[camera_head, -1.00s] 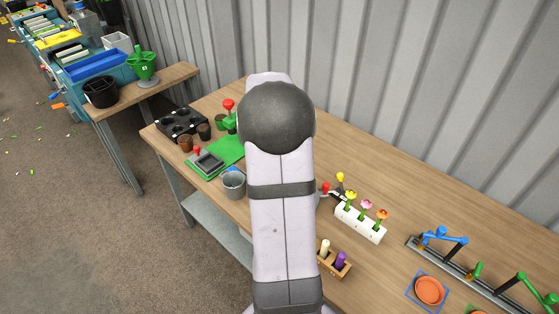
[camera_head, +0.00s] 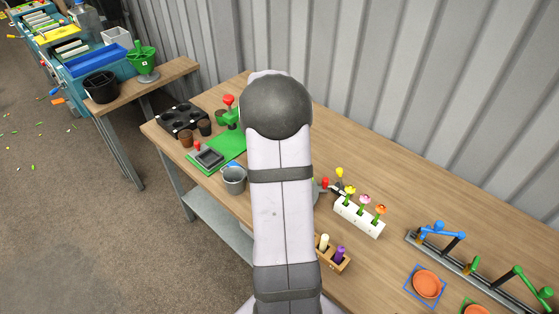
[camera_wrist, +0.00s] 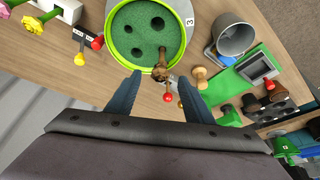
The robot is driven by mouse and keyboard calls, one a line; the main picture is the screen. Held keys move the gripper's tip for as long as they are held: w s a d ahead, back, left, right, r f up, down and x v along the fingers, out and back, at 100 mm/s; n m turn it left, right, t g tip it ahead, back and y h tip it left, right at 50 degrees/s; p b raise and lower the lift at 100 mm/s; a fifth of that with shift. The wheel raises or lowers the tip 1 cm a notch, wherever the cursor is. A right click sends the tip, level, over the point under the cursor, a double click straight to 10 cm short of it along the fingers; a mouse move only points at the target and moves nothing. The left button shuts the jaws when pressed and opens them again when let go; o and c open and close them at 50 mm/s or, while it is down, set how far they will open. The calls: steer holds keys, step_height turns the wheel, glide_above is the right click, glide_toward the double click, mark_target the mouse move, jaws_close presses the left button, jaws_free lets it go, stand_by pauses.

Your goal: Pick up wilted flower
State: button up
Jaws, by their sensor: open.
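In the wrist view a brown, drooping flower head (camera_wrist: 160,73) shows at the lower rim of a round green holder (camera_wrist: 128,58) with several dark holes. I take this brown one to be the wilted flower; its stem is hard to make out. My gripper (camera_wrist: 159,80) is open, its two blue-grey fingers on either side of the brown flower, with gaps between. In the head view my arm hides the gripper, the holder and the brown flower.
A white planter (camera_head: 359,218) holds yellow, pink and orange flowers. A grey bucket (camera_head: 233,181), a green mat (camera_head: 232,148) and a black tray (camera_head: 180,120) stand left of my arm. A red knob (camera_wrist: 168,97) is near the fingers. A wooden block (camera_head: 333,263) holds pegs.

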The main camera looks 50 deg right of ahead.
steer(key=shift+p+x, duration=1.2)
steer(key=shift+x, duration=1.3)
steer(key=c, duration=1.1)
